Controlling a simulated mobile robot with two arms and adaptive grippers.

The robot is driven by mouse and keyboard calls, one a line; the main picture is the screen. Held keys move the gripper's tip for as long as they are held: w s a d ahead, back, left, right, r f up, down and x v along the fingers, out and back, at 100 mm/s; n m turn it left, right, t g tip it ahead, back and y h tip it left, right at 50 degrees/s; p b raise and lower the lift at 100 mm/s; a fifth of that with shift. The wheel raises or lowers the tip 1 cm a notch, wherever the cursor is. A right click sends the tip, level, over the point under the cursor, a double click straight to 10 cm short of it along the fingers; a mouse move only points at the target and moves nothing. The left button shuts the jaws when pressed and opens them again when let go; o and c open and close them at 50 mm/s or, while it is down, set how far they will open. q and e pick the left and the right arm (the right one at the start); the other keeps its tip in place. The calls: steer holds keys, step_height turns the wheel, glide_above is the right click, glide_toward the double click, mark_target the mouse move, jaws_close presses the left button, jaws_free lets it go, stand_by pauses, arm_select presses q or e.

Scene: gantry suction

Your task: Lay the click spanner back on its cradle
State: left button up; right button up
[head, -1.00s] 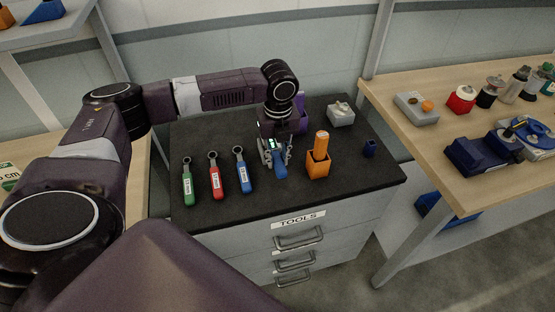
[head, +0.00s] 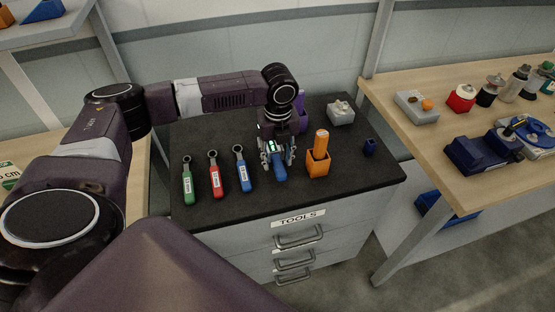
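A blue-handled tool (head: 280,174), which seems to be the click spanner, is under my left gripper (head: 277,164) on the dark top of the tool cabinet. The gripper points down, with its fingers at either side of the tool. Whether they press on it is not clear. The gripper covers the tool's far end. I cannot make out the cradle; any part under the tool is hidden. My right gripper is not in view.
Green (head: 187,184), red (head: 216,182) and blue (head: 243,175) ring-ended tools lie to the left. The cabinet's front right is clear.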

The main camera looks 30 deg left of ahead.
arm_select(q)
step_height(320, 180, up, 12)
steer(key=b, duration=0.1)
steer(key=shift+s+d+f, duration=0.2)
stand_by(0.4)
